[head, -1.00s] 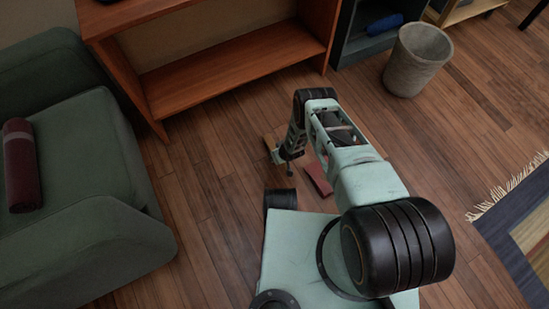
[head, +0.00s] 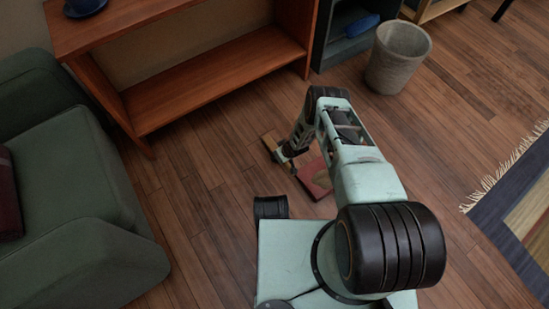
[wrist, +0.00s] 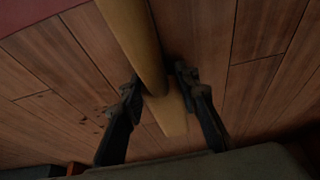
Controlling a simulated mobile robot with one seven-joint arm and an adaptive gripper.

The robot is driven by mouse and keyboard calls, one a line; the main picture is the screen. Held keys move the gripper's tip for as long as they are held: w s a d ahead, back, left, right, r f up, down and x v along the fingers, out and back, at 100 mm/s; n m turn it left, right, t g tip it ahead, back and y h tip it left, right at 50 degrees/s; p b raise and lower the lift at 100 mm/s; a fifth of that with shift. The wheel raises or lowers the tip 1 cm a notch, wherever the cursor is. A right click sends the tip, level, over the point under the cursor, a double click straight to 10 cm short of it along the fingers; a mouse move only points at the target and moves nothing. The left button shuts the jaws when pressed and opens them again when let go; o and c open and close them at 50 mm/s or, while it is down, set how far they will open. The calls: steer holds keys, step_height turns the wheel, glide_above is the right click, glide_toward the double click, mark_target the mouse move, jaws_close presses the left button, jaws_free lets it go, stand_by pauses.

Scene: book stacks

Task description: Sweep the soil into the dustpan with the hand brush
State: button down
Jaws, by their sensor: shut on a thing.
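My gripper (wrist: 158,95) is shut on the light wooden handle of the hand brush (wrist: 134,35), low over the floor. The handle runs up between the two dark fingers in the wrist view. Its wood also shows beside my gripper in the head view (head: 270,142); I cannot make out the bristles. The red dustpan (head: 311,183) lies on the floor just right of my gripper, partly hidden by my arm. A brownish patch shows in it; I cannot tell whether it is soil. A red edge (wrist: 30,12) fills the wrist view's upper left corner. Small dark specks, perhaps soil (wrist: 88,119), lie left of the fingers.
A wooden shelf unit (head: 215,85) stands behind. A green armchair (head: 85,200) is at the left. A grey waste bin (head: 397,58) stands at the back right, and a fringed rug (head: 515,205) lies at the right. The floor between armchair and dustpan is clear.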

steer(key=shift+w+d, duration=1.15)
steer(key=shift+d, duration=0.55)
steer(key=shift+w+d, duration=1.15)
steer(key=shift+d, duration=0.6)
steer(key=shift+w+d, duration=1.15)
steer(key=shift+d, duration=0.55)
